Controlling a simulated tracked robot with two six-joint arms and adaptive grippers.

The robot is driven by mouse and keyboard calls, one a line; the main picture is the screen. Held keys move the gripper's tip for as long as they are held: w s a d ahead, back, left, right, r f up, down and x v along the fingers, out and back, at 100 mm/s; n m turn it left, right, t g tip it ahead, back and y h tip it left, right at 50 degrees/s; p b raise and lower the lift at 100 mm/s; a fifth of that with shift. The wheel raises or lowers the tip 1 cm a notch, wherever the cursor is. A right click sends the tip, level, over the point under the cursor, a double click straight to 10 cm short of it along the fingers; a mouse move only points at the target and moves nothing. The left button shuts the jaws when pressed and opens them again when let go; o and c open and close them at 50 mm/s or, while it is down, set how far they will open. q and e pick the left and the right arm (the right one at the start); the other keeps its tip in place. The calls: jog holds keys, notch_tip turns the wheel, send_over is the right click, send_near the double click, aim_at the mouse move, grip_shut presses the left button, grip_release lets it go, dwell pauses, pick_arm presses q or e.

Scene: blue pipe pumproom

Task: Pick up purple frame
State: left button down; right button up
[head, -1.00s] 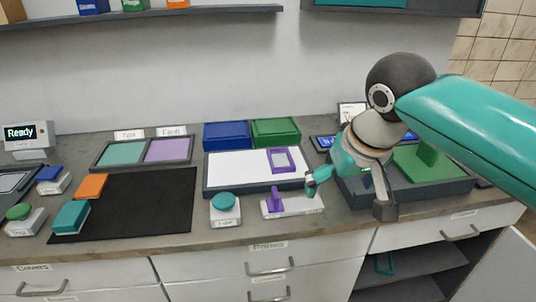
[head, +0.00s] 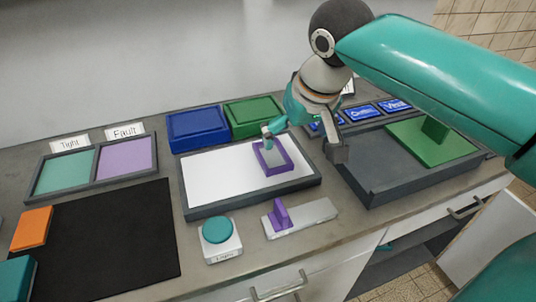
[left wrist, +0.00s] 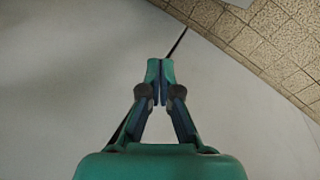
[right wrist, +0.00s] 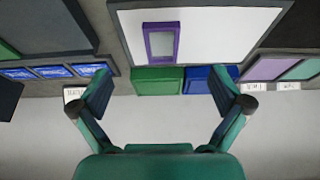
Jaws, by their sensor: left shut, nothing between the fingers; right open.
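The purple frame (head: 280,171), a rectangular ring, lies on the white panel (head: 215,180) of a grey-rimmed tray, toward its right side. It also shows in the right wrist view at the top (right wrist: 147,42), ahead of and between the fingers. My right gripper (head: 302,140) is open and empty. In the head view one fingertip overlaps the frame's far left edge and the other is to the right; contact cannot be told. My left gripper (left wrist: 161,70) is shut and empty in its wrist view, over a plain pale surface.
Blue (head: 198,130) and green (head: 254,117) boxes stand behind the tray. A grey tray with a green plate (head: 420,145) is at right. In front are a teal button (head: 217,230) and a pale base with a purple upright (head: 279,213). A black mat (head: 110,240) lies left.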

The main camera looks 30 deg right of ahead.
jog(key=b, duration=0.1)
send_over(280, 166)
jog(key=s, duration=0.3)
jog(key=f, duration=0.7)
jog(key=shift+a+f, duration=0.3)
jog(key=shift+f, duration=0.05)
jog(key=shift+w+b+x, duration=0.15)
jog(key=shift+b+x, duration=0.1)
jog(key=shift+x, duration=1.2)
jog(key=shift+w+b+x, duration=0.1)
jog(key=shift+b+x, duration=0.1)
jog(key=shift+x, duration=1.3)
jog(key=shift+r, duration=0.1)
jog(key=c, duration=1.2)
jog(key=shift+r, duration=0.1)
